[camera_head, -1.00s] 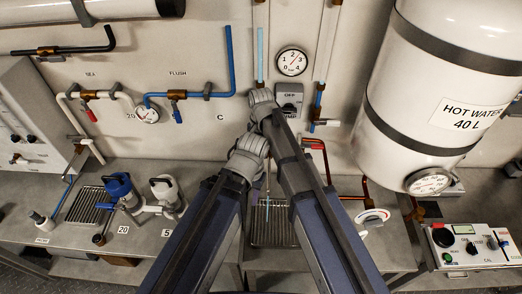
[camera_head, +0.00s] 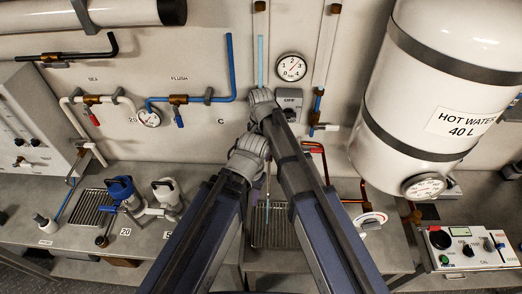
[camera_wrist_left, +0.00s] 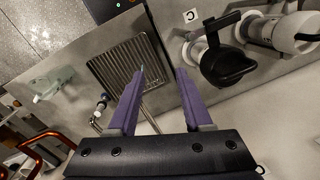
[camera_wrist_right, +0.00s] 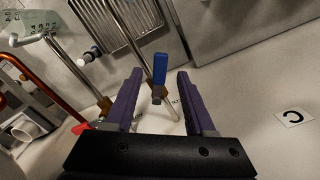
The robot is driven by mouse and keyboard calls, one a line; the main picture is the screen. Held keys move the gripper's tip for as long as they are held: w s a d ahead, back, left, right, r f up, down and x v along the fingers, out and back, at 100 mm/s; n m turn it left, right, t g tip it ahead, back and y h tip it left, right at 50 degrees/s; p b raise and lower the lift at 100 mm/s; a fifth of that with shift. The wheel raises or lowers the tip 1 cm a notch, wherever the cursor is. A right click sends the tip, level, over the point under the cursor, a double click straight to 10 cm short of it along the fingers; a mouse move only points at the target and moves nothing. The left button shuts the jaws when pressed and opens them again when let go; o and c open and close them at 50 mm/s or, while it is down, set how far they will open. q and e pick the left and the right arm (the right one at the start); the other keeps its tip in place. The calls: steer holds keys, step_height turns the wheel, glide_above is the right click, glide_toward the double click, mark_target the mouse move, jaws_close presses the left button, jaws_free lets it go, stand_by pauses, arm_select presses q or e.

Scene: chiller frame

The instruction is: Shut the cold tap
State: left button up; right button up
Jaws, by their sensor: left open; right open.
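The cold tap's blue lever (camera_wrist_right: 160,68) shows in the right wrist view, between the fingertips of my right gripper (camera_wrist_right: 160,74). The lever stands roughly along the fingers, on a brass body on a pale pipe. The fingers are apart, with a gap on each side of the lever; I cannot tell the depth. A "C" label (camera_wrist_right: 293,117) is on the wall to the right. My left gripper (camera_wrist_left: 161,74) is open and empty, its fingers over the drain grille's edge (camera_wrist_left: 130,62). In the head view my arms hide the cold tap and both gripper tips.
In the head view a white hot water tank (camera_head: 425,75) hangs at the right. A blue pipe (camera_head: 231,65) and flush valve (camera_head: 178,100) are to the left. A red handle (camera_wrist_right: 85,128) is near my right gripper.

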step_height(320, 180, up, 6)
steer(key=p, duration=0.4)
steer(key=shift+f+p, duration=0.1)
steer(key=shift+p, duration=0.3)
steer(key=shift+f, duration=0.1)
